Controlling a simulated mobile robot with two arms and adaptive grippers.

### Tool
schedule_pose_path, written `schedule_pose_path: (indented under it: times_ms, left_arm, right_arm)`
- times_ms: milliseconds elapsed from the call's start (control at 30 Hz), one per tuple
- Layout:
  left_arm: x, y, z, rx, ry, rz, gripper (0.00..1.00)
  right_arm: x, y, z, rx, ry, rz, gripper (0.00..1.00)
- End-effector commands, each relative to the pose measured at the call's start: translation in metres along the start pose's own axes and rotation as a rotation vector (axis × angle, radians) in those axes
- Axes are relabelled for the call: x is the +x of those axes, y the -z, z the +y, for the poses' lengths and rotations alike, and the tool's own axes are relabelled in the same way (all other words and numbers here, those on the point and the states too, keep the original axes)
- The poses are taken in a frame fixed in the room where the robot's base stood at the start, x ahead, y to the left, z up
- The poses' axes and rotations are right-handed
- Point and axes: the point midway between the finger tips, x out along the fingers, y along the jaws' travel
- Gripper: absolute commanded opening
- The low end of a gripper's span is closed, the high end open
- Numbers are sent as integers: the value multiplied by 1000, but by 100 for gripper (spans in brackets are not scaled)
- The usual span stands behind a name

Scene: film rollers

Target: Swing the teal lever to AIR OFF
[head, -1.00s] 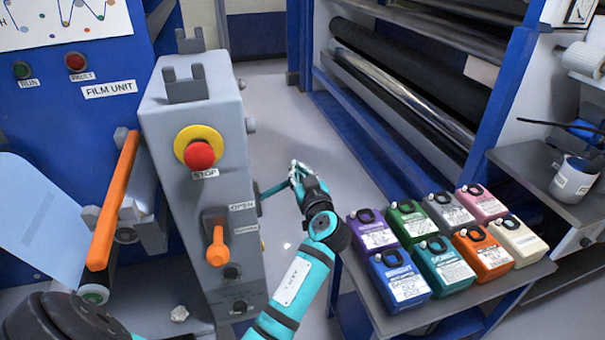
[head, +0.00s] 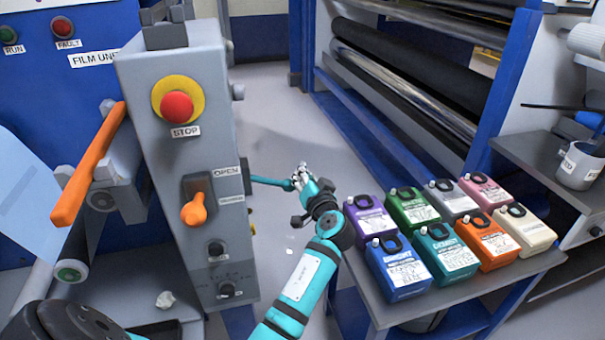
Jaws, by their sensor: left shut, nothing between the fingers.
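The teal lever (head: 269,181) sticks out to the right from the right side of the grey control box (head: 190,120). Its free end is beside the fingers of my left gripper (head: 302,171). The fingers are shut with nothing between them. They look close against the lever's tip, but I cannot tell whether they touch it. The teal forearm of my left arm comes up from the bottom of the view. My right gripper is not in view.
The box front has a red STOP button (head: 177,106) and an orange handle (head: 196,207) by an OPEN label. An orange bar (head: 90,165) is at left. Several coloured cartridges (head: 399,268) stand on a grey table at right. Floor beyond the gripper is clear.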

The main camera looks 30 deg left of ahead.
Motion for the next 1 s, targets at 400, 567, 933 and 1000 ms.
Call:
schedule_pose_path:
  times_ms: [400, 567, 933, 1000]
  left_arm:
    - [1, -19, 10, 150, 9, 1, 0]
    - [1, -20, 10, 161, 9, 0, 0]
    - [1, -21, 10, 161, 9, -1, 0]
    - [2, -19, 9, 161, 9, -1, 0]
  right_arm:
    - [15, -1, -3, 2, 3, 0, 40]
    - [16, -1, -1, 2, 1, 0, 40]
    - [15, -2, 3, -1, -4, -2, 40]
    - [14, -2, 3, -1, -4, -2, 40]
